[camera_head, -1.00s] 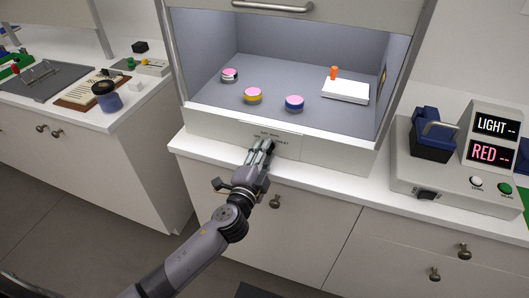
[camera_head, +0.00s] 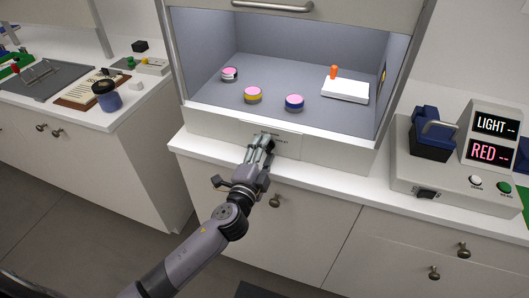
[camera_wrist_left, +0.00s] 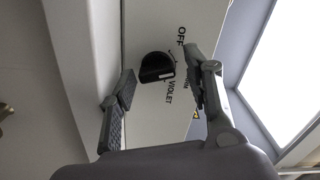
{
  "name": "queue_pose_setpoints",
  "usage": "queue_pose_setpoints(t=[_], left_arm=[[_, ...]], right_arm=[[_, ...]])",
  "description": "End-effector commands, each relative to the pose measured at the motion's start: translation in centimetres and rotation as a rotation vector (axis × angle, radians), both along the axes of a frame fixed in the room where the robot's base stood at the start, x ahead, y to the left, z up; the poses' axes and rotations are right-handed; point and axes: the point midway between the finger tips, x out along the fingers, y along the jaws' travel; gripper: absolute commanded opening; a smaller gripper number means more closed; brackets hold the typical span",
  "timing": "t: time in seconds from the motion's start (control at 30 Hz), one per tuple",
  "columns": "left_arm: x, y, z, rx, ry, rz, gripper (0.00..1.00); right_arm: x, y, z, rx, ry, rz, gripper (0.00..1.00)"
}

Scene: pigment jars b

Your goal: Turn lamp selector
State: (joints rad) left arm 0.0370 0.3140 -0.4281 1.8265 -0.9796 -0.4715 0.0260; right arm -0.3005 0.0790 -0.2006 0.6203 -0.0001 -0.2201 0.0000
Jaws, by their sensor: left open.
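The lamp selector (camera_wrist_left: 155,67) is a dark round knob with a light mark, on the pale front panel of the cabinet. In the left wrist view it lies just beyond and between my open fingertips, with "OFF" and "VIOLET" printed beside it; another label is partly hidden by a finger. My left gripper (camera_wrist_left: 158,90) is open and empty, pointed at the knob. In the head view my left gripper (camera_head: 259,143) is in front of the panel (camera_head: 287,141) and hides the knob. I cannot tell whether a finger touches it. My right gripper is not in view.
In the lit cabinet stand pink-topped jars (camera_head: 253,94) and a white block (camera_head: 345,90) with an orange piece. A device (camera_head: 455,185) with "LIGHT" and "RED" displays is at right. A side counter (camera_head: 95,115) holds a blue jar (camera_head: 107,97).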

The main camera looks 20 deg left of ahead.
Motion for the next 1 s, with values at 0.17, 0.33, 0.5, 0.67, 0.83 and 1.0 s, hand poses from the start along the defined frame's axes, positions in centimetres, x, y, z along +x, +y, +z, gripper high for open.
queue_pose_setpoints(t=[0.17,0.33,0.5,0.67,0.83,1.0], left_arm=[[-0.1,-0.1,-0.5,-0.001,0.010,-0.002,0.52],[-0.2,-0.1,-0.7,-0.049,0.013,-0.002,0.52],[-0.2,-0.2,-0.8,-0.216,0.019,-0.004,0.52],[-0.1,-0.1,-0.6,-0.421,0.023,-0.004,0.52],[-0.1,-0.1,-0.5,-0.622,0.029,-0.004,0.52],[-2.4,0.0,-0.7,-0.704,0.034,-0.003,0.52]], right_arm=[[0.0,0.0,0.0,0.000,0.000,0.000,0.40],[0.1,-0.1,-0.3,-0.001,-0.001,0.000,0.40],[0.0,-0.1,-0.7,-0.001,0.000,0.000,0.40],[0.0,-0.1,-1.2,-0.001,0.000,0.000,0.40],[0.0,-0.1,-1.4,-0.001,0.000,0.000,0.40],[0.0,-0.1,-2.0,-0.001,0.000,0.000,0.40]])
